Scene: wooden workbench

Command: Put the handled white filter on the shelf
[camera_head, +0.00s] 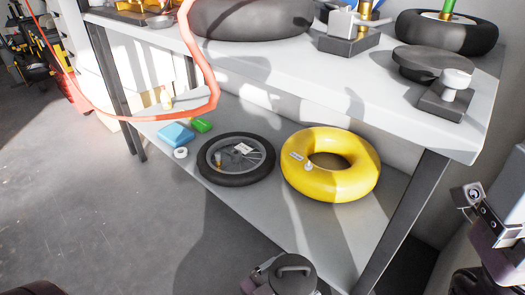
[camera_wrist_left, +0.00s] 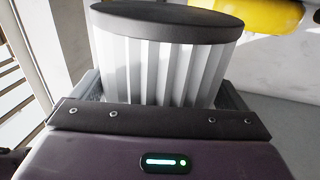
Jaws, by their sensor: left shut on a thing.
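The handled white filter (camera_wrist_left: 165,65) has a pleated white body and a black cap in the left wrist view. My left gripper (camera_wrist_left: 160,105) is shut on it. In the head view the filter's round dark cap with its handle (camera_head: 293,270) shows at the bottom edge, in front of the lower shelf (camera_head: 290,225) and apart from it. The filter's body is mostly hidden there. The shelf is a light grey board under the bench top. My right gripper (camera_head: 478,205) is at the right edge, beside the bench leg; its jaws are unclear.
A black-tyred wheel (camera_head: 236,158) and a yellow ring (camera_head: 330,165) lie on the lower shelf. A blue block (camera_head: 175,135), green block (camera_head: 202,125) and white roll (camera_head: 180,153) are at its left. The front right of the shelf is clear, beside a dark leg (camera_head: 405,225).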

